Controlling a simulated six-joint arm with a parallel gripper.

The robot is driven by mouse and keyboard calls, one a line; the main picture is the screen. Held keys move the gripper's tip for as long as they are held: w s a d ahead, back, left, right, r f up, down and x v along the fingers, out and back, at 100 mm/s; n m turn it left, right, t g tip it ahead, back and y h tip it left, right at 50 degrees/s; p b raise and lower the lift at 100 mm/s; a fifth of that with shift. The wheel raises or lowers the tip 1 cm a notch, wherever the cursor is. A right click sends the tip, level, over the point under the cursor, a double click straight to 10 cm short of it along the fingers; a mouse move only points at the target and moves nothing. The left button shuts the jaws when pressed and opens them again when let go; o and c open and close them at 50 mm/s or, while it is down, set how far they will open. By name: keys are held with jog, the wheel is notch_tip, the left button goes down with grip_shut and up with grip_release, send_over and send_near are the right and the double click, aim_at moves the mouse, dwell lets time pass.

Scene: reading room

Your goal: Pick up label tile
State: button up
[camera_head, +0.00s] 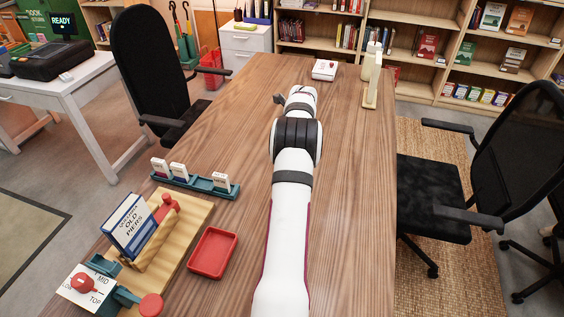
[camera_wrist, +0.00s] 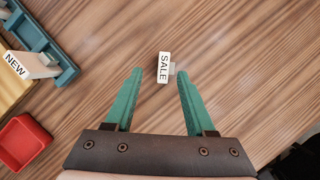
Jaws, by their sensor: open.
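A white label tile (camera_wrist: 163,72) marked SALE lies on the wooden table in the wrist view, with a small grey part at its right side. My gripper (camera_wrist: 160,76) has two teal fingers spread apart, with nothing held. The tile appears between and slightly beyond the fingertips, nearer the left one; I see no contact. Height above the tile is hard to tell. In the head view my arm hides the SALE tile and the fingers. Another white tile (camera_wrist: 32,64) marked NEW sits at the teal rack (camera_wrist: 65,71); the rack (camera_head: 205,188) holds several white tiles in the head view.
A red tray (camera_head: 213,272) lies left of my arm. A wooden stand (camera_head: 185,237) holds a book (camera_head: 131,225); a MID/TOP dial plate (camera_head: 98,283) is beside it. A white box (camera_head: 325,69) stands at the far end.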

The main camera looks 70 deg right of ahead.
jog(key=x, duration=0.5)
jog(key=shift+s+d+f, duration=0.15)
jog(key=shift+s, duration=0.1)
grip_shut()
